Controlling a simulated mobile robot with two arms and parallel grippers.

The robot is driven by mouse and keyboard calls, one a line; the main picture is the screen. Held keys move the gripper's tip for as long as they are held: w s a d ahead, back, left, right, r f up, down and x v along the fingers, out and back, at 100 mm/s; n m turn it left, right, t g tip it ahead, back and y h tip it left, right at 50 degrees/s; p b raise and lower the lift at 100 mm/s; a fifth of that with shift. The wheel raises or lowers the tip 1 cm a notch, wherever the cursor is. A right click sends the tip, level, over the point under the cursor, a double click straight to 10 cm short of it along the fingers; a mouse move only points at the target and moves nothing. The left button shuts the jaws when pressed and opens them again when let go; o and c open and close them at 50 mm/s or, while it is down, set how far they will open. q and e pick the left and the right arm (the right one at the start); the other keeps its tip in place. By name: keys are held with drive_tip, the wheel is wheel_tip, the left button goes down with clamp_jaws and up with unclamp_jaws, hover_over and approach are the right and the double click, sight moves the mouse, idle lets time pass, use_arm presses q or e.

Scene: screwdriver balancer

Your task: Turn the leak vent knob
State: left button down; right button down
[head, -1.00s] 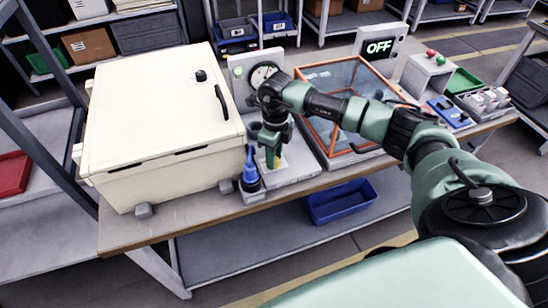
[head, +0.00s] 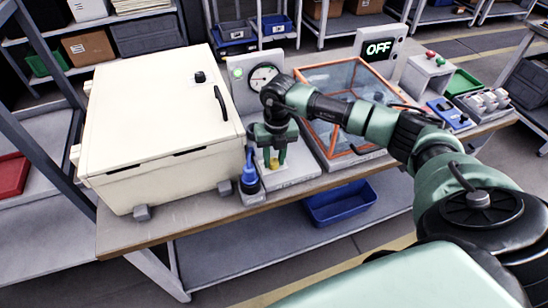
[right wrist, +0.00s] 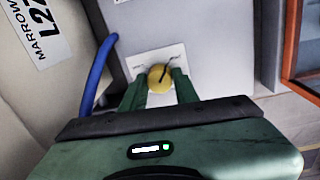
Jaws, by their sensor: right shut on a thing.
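The leak vent knob is a round yellow knob (right wrist: 159,77) with a dark line across its face, set on a white label on a grey plate (right wrist: 203,40). In the head view the knob (head: 274,163) shows low between the fingers, on the grey fixture (head: 297,172) right of the white cabinet. My right gripper (head: 274,158) points down at it with its green fingers on either side. In the right wrist view my right gripper (right wrist: 158,90) is shut on the knob. The dark line slants up to the right. The label print is too small to read. My left gripper is out of view.
A large white cabinet (head: 150,120) stands close on the left. A blue fitting with a hose (head: 249,178) sits beside the knob. Behind is a round dial gauge (head: 263,75). An orange-framed clear box (head: 345,85) is on the right, with an OFF display (head: 378,47) behind it.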

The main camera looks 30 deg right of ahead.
sight(275, 160)
drive_tip(key=shift+r+m, duration=0.1)
drive_tip(key=shift+m, duration=0.4)
drive_tip(key=shift+w, duration=0.1)
drive_tip(key=c, duration=1.1)
unclamp_jaws()
drive_tip(key=shift+o, duration=0.2)
drive_tip(key=r, duration=0.4)
drive_tip(key=r+b, duration=0.1)
drive_tip(key=r, duration=0.2)
drive_tip(key=shift+d+r+b, duration=0.2)
drive_tip(key=shift+r+b, duration=0.1)
drive_tip(key=shift+r, duration=0.1)
